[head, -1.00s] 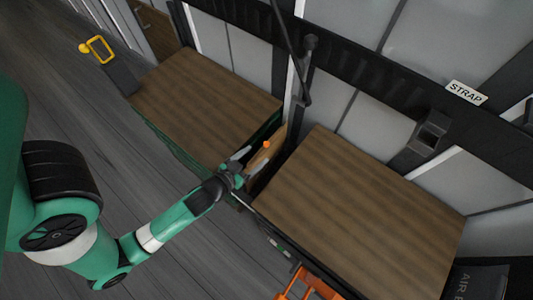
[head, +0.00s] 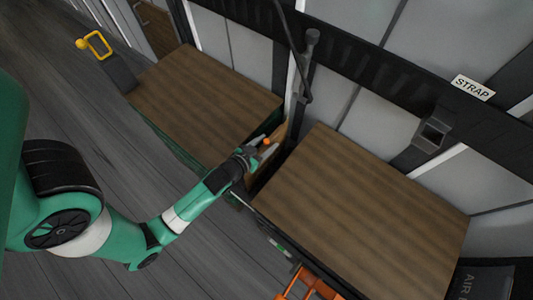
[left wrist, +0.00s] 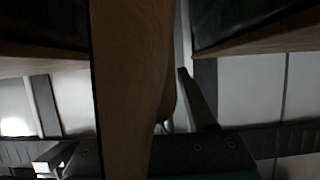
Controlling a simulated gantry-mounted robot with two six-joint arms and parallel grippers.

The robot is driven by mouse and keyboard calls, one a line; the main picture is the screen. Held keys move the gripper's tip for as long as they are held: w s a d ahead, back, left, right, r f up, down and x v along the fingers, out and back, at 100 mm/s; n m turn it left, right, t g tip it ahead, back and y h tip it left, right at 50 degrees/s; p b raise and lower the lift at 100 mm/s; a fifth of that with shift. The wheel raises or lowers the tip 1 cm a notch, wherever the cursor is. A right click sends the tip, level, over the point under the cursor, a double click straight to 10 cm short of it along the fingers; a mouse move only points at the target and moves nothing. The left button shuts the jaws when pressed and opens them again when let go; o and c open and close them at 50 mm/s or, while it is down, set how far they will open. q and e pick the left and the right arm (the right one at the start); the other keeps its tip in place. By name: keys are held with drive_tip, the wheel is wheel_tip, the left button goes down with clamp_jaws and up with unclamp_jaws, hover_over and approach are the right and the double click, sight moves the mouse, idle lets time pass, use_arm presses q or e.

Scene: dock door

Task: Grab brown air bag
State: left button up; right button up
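The brown air bag (head: 264,155) stands on edge in the narrow gap between the two wood-topped loads, with an orange valve (head: 266,141) at its top. My left gripper (head: 251,155) is at the near end of the bag, very close to it. In the left wrist view the bag (left wrist: 132,80) fills the middle as a tall brown panel and hides much behind it. The fingers are dark and partly hidden, so I cannot tell whether they are open or touch the bag. My right gripper is not in view.
The left load (head: 205,100) and right load (head: 360,210) flank the gap closely. A black bar (head: 308,65) hangs near the wall behind it. An orange frame (head: 305,285) is at the bottom, a yellow handle (head: 97,45) at upper left.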

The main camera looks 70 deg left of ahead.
use_arm(q)
clamp_jaws()
idle(1.1)
